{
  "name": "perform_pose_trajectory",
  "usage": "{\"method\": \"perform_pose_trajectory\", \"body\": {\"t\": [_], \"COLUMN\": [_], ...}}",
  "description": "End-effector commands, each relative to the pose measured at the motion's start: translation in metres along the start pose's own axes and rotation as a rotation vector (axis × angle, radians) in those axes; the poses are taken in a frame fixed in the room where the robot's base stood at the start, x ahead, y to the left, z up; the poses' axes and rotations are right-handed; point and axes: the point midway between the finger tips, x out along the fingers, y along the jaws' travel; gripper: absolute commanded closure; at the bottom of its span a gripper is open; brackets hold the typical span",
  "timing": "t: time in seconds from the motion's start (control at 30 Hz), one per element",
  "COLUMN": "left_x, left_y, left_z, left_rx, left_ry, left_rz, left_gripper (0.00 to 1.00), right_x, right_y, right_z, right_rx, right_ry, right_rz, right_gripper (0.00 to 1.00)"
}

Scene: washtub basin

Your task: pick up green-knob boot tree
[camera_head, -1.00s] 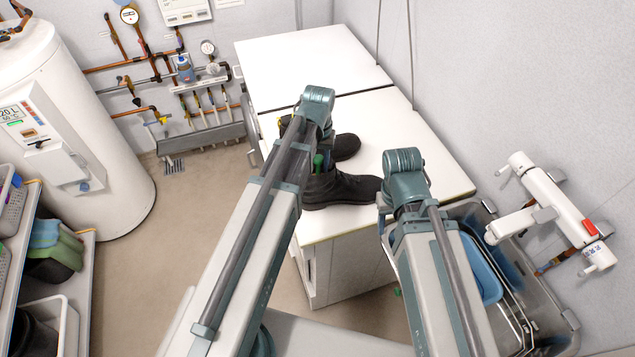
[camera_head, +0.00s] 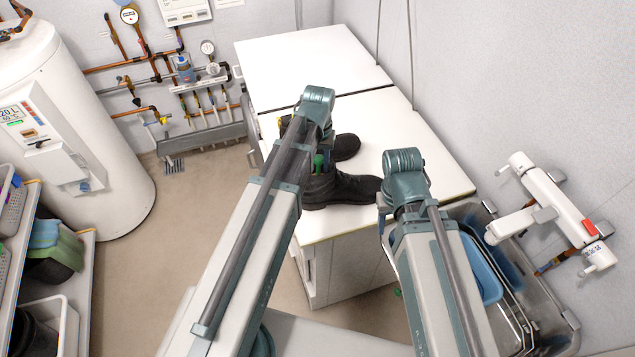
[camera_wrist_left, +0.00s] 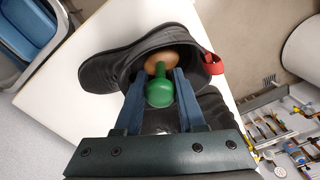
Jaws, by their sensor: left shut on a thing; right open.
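The green-knob boot tree (camera_wrist_left: 160,90) sits in the opening of a black boot (camera_wrist_left: 120,62). In the left wrist view its green knob and stem and a brown rounded part show; the rest is hidden inside the boot. My left gripper (camera_wrist_left: 160,78) is shut on its stem, one blue finger on each side. In the head view the green knob (camera_head: 318,162) shows just below my left wrist, above the boot (camera_head: 340,188) on the white cabinet top. My right gripper (camera_head: 387,232) is open, mostly hidden under its arm, at the cabinet's near right corner.
Another dark boot (camera_head: 346,146) lies just behind on the white cabinet top (camera_head: 425,150). A basin with a blue tub (camera_head: 482,268) lies right of my right arm. A wall-mounted white fixture (camera_head: 555,205) stands further right. The far cabinet top is clear.

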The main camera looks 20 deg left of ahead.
Motion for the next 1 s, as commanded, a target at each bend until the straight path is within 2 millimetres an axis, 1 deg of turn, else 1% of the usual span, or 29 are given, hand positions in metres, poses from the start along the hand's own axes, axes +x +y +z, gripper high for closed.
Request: {"method": "perform_pose_trajectory", "body": {"t": [0.33,0.57,0.77,1.0], "left_x": [0.0,-0.006,-0.019,-0.044], "left_y": [0.001,0.0,0.0,0.0], "left_z": [0.0,0.0,0.0,0.0], "left_rx": [0.0,0.0,0.0,0.0], "left_ry": [0.0,0.0,0.0,0.0], "left_rz": [0.001,0.001,0.0,0.0], "left_gripper": [1.0,1.0,1.0,1.0], "right_x": [0.0,-0.006,-0.019,-0.043], "right_y": [0.0,0.001,0.002,0.004], "right_z": [0.0,0.0,0.001,0.003], "right_rx": [0.0,0.001,0.004,0.008], "right_ry": [0.0,0.0,0.0,0.0], "right_rz": [0.0,0.0,-0.001,-0.002], "right_gripper": [0.5,0.5,0.5,0.5]}}
